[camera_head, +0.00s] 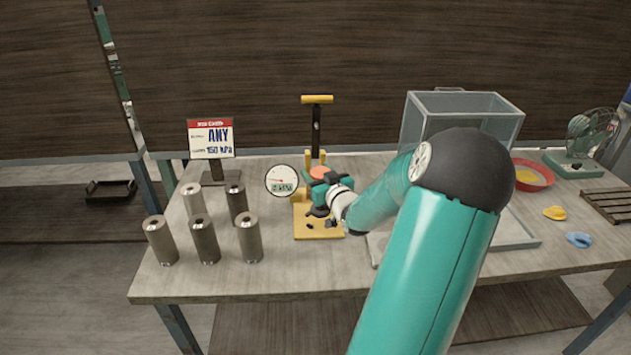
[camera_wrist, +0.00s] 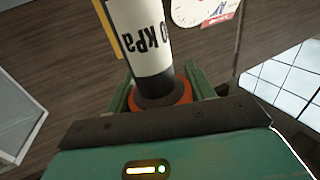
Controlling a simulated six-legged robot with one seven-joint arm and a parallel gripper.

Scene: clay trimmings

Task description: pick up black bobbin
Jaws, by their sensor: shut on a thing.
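My gripper (camera_head: 322,188) is at the yellow-based hand pump in the middle of the bench. In the wrist view its green fingers (camera_wrist: 163,92) are shut on either side of a round thing with a black band, an orange-red flange (camera_wrist: 180,95) and a white label (camera_wrist: 140,35) reading "0 kPa" upside down. I take this to be the black bobbin (camera_wrist: 157,84). An orange disc (camera_head: 321,172) shows above my gripper in the head view. My gripper hides much of the held thing there, and I cannot tell whether it touches the base.
The pump (camera_head: 317,125) with its yellow base (camera_head: 310,230) and round gauge (camera_head: 282,181) stands close by. Several metal cylinders (camera_head: 205,240) and a sign (camera_head: 211,138) are left. A clear box (camera_head: 462,105), red bowl (camera_head: 545,170) and fan (camera_head: 593,130) are right.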

